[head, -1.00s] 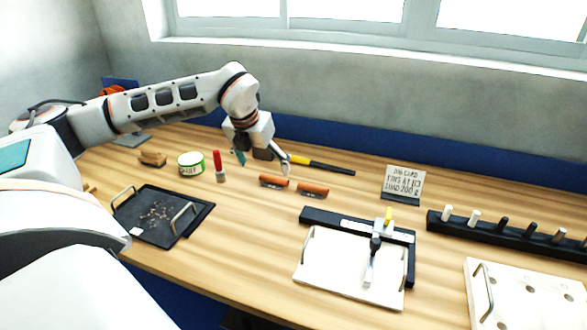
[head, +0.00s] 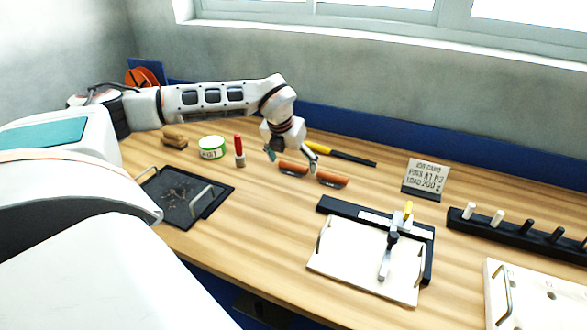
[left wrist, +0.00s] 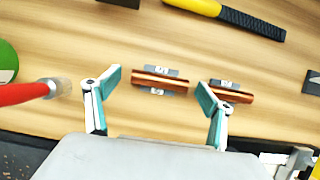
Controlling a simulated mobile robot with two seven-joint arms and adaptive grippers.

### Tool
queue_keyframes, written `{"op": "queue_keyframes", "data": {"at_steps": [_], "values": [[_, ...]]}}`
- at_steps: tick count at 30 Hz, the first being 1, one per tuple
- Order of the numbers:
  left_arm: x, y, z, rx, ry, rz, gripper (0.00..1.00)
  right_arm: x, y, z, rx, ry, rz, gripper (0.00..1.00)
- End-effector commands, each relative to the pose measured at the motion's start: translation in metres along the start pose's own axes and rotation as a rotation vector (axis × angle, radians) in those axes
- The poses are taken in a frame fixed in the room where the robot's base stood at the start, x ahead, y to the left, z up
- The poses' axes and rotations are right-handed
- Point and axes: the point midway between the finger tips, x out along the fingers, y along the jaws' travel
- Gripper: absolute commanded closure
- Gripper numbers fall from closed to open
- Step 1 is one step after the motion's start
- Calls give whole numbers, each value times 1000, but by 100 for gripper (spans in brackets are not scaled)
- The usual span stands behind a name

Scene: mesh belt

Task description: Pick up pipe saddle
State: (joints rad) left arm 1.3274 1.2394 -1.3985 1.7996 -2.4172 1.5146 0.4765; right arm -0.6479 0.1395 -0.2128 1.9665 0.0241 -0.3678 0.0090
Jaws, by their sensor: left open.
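Two copper-brown half-round pieces that look like pipe saddles lie side by side on the wooden bench in the head view, a left one (head: 293,168) and a right one (head: 332,180). The left wrist view shows the left saddle (left wrist: 160,79) and the right saddle (left wrist: 232,92), each with grey plates along it. My left gripper (head: 287,153) is open and empty, just behind the left saddle in the head view. In the left wrist view its fingers (left wrist: 158,84) appear on either side of the left saddle, the right finger overlapping the right saddle's edge. My right gripper is out of view.
A red-handled tool (head: 239,150) and green-white tin (head: 211,148) stand to the left. A yellow-black tool (head: 345,155) lies behind. A black tray (head: 222,192), a white board (head: 340,262), a card (head: 426,174) and a peg rack (head: 512,237) stand around. Bare bench lies in front of the saddles.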

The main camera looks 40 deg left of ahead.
Motion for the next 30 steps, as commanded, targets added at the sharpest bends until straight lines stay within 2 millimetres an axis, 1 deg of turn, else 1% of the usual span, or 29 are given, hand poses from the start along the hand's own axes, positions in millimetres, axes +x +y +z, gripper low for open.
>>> {"op": "queue_keyframes", "data": {"at_steps": [3, 5, 6, 8, 9, 17, 22, 26, 30], "values": [[0, 0, 0, 0, 0, 0, 18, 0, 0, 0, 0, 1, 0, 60], [0, 0, 0, 0, 0, 0, 34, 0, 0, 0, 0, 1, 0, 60], [0, 0, 0, 0, 0, 0, 44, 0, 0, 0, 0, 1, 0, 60], [0, 0, 0, 0, 0, 0, 60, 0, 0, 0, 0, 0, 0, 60], [0, 0, 0, 0, 0, 0, 64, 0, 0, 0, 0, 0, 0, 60], [-1, 0, 0, 0, -1, 0, 64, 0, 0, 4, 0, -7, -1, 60], [-7, 0, 3, 0, -2, -1, 64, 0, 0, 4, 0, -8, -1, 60], [-19, 0, 9, -1, -3, -2, 64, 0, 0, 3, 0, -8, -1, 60], [-44, -1, 19, -1, -6, -3, 64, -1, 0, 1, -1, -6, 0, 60]]}}
